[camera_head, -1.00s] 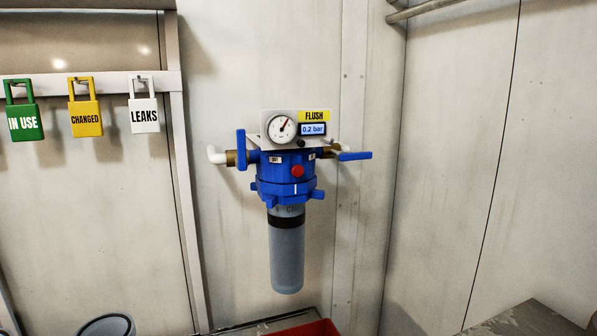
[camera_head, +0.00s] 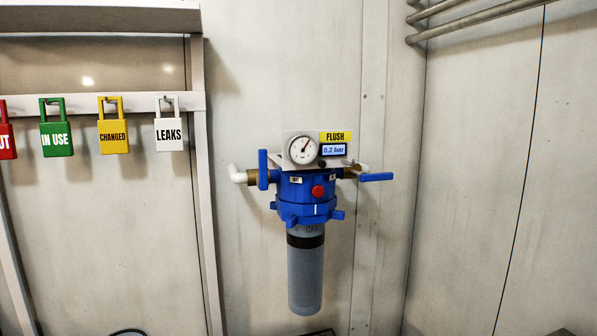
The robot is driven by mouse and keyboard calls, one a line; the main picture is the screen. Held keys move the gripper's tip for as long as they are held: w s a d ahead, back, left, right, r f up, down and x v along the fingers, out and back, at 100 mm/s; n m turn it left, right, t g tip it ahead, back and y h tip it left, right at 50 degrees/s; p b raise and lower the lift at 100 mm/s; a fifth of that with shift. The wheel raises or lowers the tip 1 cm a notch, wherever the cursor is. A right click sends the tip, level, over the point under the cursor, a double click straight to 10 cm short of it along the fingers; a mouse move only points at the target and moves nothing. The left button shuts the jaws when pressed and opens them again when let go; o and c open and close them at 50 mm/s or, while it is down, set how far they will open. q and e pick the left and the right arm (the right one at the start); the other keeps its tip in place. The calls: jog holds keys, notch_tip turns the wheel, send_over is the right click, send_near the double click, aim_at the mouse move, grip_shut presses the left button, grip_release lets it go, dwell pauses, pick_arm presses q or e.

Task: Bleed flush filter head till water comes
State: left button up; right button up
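The flush filter head (camera_head: 305,193) is a blue housing on the wall, with a grey canister (camera_head: 305,275) hanging below it. A red button (camera_head: 318,191) sits on its front. The left blue valve handle (camera_head: 263,170) stands upright and the right blue handle (camera_head: 376,177) lies level. Above are a round gauge (camera_head: 303,150), a yellow FLUSH label (camera_head: 336,137) and a display (camera_head: 334,149) reading 0.2 bar. A small dark knob (camera_head: 322,164) sits under the display. No water shows. Neither gripper is in view.
Red, green (camera_head: 56,136), yellow (camera_head: 113,134) and white LEAKS (camera_head: 168,132) padlock tags hang on a rail at left. Pipes (camera_head: 470,20) run along the upper right wall. The space before the filter looks clear. A dark round rim (camera_head: 128,332) shows at the bottom edge.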

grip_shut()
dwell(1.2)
